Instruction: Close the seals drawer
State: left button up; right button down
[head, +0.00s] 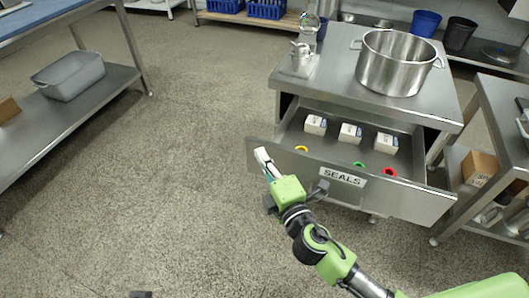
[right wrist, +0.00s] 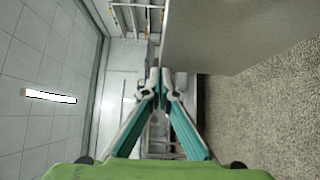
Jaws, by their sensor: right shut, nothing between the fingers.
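The seals drawer (head: 408,200) stands pulled out of the steel cabinet, with a "SEALS" label (head: 344,176) on its front. Inside are several white boxes (head: 350,133) and small coloured rings: yellow (head: 301,149), green (head: 359,164) and red (head: 389,172). My right gripper (head: 262,156) is shut and empty at the left part of the drawer front; I cannot tell whether it touches. In the right wrist view its fingertips (right wrist: 159,79) meet beside a large grey panel (right wrist: 240,35), which looks like the drawer front.
A large steel pot (head: 394,63) and a small metal apparatus (head: 301,61) stand on the cabinet top. A shelf cart with a cardboard box (head: 480,168) is close on the right. A table with a grey tub (head: 70,77) is at left. The floor between is clear.

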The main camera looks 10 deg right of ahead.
jog(key=shift+w+d, duration=0.3)
jog(key=shift+w, duration=0.2)
pick_arm(q)
jog(key=shift+r, duration=0.15)
jog(key=shift+r, duration=0.1)
pick_arm(e)
jog(key=shift+w+d, duration=0.1)
